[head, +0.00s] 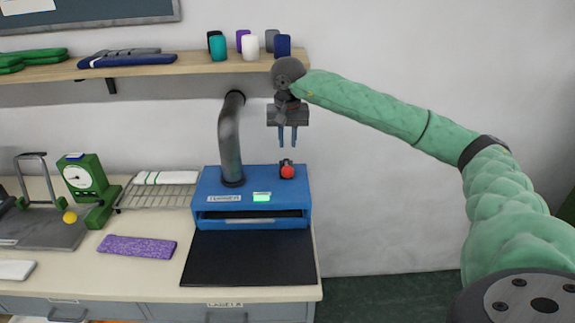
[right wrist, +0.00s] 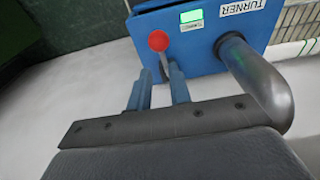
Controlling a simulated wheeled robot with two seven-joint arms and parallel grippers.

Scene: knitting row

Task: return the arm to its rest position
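My right arm, green, comes in from the right in the head view. My right gripper (head: 287,144) hangs fingers-down above the blue turner box (head: 208,184), apart from it. Its two fingers stand apart with nothing between them. Below the fingertips is a red knob (head: 287,172) on a short lever on the box. A green display (head: 262,198) is lit on the box. My left gripper is not in view.
A grey pipe (head: 230,140) rises from the box, left of my gripper. A wooden shelf (head: 180,68) with several coloured cylinders is close to my right wrist. A purple knitted piece (head: 137,246), a green dial gauge (head: 88,182) and a wire rack (head: 158,194) are on the bench.

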